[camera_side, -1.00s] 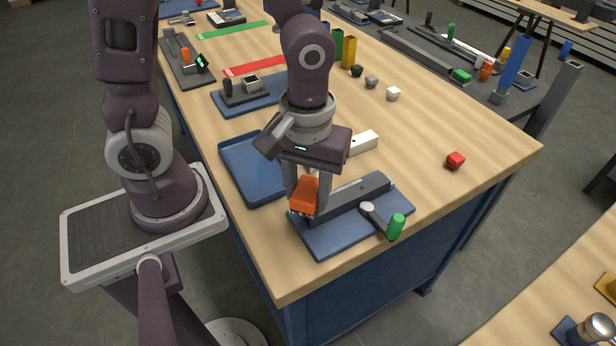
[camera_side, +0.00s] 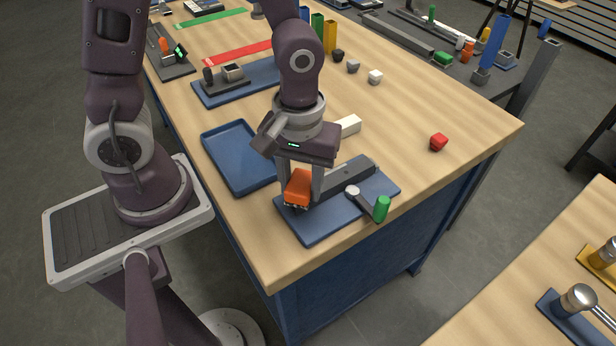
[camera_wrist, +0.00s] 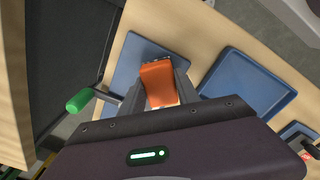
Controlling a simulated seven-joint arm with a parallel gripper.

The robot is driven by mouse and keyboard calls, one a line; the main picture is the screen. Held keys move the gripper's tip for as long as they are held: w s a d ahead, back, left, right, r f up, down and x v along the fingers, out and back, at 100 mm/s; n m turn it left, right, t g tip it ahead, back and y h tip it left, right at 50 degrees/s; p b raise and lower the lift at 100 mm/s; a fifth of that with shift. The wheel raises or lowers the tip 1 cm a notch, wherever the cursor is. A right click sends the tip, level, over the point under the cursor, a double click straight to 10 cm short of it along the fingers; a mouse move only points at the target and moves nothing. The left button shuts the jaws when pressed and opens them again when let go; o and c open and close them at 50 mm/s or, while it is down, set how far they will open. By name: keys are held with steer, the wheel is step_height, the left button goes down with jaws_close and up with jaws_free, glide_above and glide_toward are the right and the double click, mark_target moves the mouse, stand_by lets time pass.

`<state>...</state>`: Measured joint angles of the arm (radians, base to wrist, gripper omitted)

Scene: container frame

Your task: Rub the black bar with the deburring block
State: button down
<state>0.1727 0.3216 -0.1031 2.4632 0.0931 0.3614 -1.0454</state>
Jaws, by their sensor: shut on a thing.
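My gripper (camera_side: 299,188) points down and is shut on the orange deburring block (camera_side: 297,188). The block also shows between the fingers in the wrist view (camera_wrist: 159,83). The black bar (camera_side: 347,179) lies on a blue mat (camera_side: 310,233) at the table's front corner. The block is at the bar's left end, low over the mat. I cannot tell whether its underside touches the bar. The fingers and block hide that end. In the wrist view the bar is not clearly visible.
A green-handled clamp lever (camera_side: 381,208) sticks out at the bar's front side.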

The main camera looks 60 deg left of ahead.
steer(key=shift+s, duration=0.8)
steer(key=shift+r, duration=3.9)
steer(key=w+a+n, duration=0.2)
steer(key=w+n, duration=0.3)
steer(key=w, duration=0.9)
steer(key=n, duration=0.5)
glide_toward(387, 122)
step_height(387, 122, down, 6)
steer(key=shift+r, duration=0.1)
steer(key=shift+f, duration=0.5)
steer(key=shift+f, duration=0.2)
